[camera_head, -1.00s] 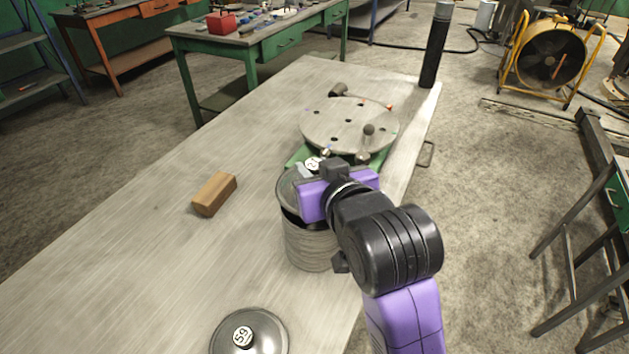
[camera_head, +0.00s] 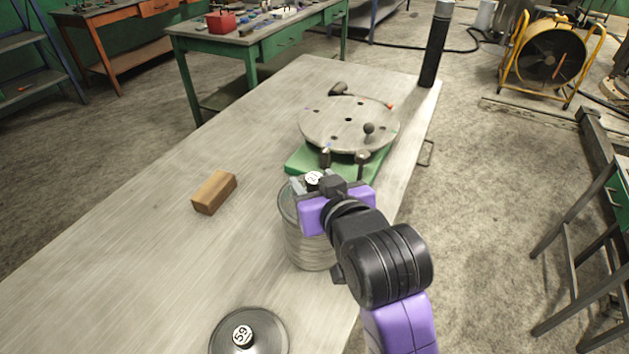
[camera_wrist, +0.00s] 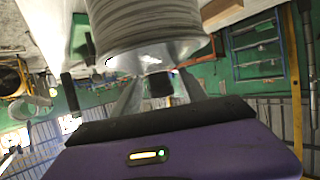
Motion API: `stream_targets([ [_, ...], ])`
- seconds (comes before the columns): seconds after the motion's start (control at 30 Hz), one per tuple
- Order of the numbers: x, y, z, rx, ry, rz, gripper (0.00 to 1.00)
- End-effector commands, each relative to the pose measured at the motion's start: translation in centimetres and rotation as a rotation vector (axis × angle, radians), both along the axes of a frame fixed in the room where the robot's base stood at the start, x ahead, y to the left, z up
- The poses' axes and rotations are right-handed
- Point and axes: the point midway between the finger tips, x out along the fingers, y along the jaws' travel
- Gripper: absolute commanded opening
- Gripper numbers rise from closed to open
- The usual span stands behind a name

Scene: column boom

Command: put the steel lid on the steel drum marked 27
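The steel drum (camera_head: 307,246) is a ribbed grey can standing on the bench near its right edge; it also shows in the wrist view (camera_wrist: 148,22). I cannot read a mark on it. A steel lid (camera_head: 288,205) appears to lie level on its top. The lid's dark knob (camera_wrist: 158,85) has a white label (camera_head: 313,178), only partly readable, starting with 2. My gripper (camera_wrist: 158,92) is around the knob, with its fingers spread and a gap on each side. My gripper and wrist hide the right part of the lid and drum. Another steel lid (camera_head: 270,325), labelled 59, lies at the front.
A wooden block (camera_head: 214,192) lies left of the drum. Behind the drum, a round plate with holes (camera_head: 335,120) stands on a green base (camera_head: 300,160). A dark upright cylinder (camera_head: 434,50) is at the far right corner. The bench's left side (camera_head: 120,235) is clear.

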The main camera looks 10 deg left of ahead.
Motion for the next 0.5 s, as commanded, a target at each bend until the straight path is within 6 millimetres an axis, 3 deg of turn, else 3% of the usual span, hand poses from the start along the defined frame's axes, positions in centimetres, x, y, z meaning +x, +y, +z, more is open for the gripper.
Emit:
stream_targets([
  [0.33, 0.0, 0.0, 1.1, 0.001, -0.003, 0.0, 0.5],
  [0.5, -2.6, -1.2, 1.9, 0.001, -0.003, 0.0, 0.5],
])
